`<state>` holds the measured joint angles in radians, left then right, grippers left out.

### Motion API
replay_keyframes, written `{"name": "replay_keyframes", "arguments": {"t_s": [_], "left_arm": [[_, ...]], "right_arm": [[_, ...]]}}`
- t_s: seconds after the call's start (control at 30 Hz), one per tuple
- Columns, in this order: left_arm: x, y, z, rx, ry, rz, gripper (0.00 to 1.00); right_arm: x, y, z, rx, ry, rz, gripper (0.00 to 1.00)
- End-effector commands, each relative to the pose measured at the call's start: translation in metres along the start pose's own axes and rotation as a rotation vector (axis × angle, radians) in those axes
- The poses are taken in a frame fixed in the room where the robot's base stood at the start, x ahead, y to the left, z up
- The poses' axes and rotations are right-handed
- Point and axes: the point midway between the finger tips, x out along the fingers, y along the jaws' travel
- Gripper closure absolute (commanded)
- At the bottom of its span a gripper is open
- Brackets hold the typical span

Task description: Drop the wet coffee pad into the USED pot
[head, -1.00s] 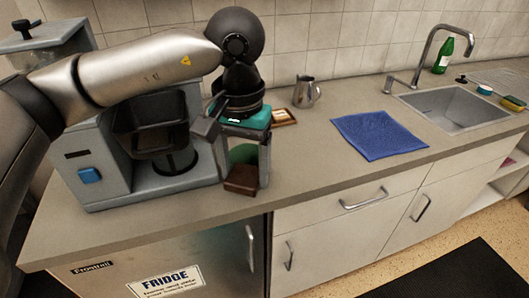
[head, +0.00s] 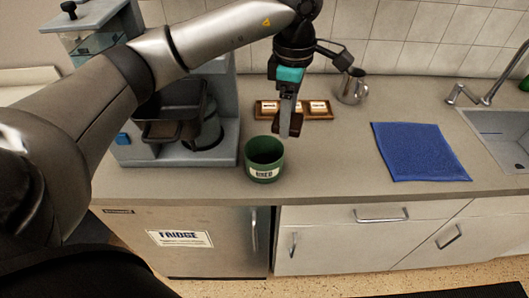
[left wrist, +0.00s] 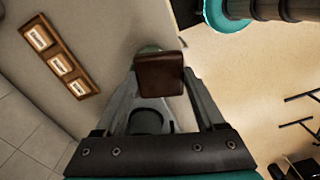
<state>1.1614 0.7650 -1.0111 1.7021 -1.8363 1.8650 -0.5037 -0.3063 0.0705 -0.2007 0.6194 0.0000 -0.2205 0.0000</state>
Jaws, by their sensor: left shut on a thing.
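The dark brown coffee pad (head: 277,129) is held between the fingers of my left gripper (head: 288,128). In the left wrist view the pad (left wrist: 160,75) shows as a brown block between the fingertips (left wrist: 158,82). In the left wrist view a bit of green (left wrist: 150,48) shows behind the pad, mostly hidden. My right gripper is not in view.
The grey coffee machine (head: 228,140) stands left of the pot. A wooden tray (head: 267,116) with white-labelled sections lies behind the gripper, beside a metal jug (head: 352,88). A blue cloth (head: 418,150) lies to the right, before the sink (head: 500,135). The counter between pot and cloth is clear.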

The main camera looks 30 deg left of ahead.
Motion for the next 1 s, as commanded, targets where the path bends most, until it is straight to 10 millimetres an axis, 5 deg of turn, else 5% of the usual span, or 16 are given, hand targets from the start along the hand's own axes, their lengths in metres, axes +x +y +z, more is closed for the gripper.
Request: {"name": "replay_keyframes", "arguments": {"t_s": [0.6,0.8,1.0], "left_arm": [[-0.002,0.032,-0.056,-1.467,0.002,-0.003,0.82],[0.002,0.035,-0.070,-1.766,0.000,-0.002,0.82],[0.006,0.035,-0.075,-1.870,0.000,0.000,0.82]], "right_arm": [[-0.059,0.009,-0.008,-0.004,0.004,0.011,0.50],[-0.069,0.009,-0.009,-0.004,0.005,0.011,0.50],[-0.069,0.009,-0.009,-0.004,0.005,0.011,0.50]]}}
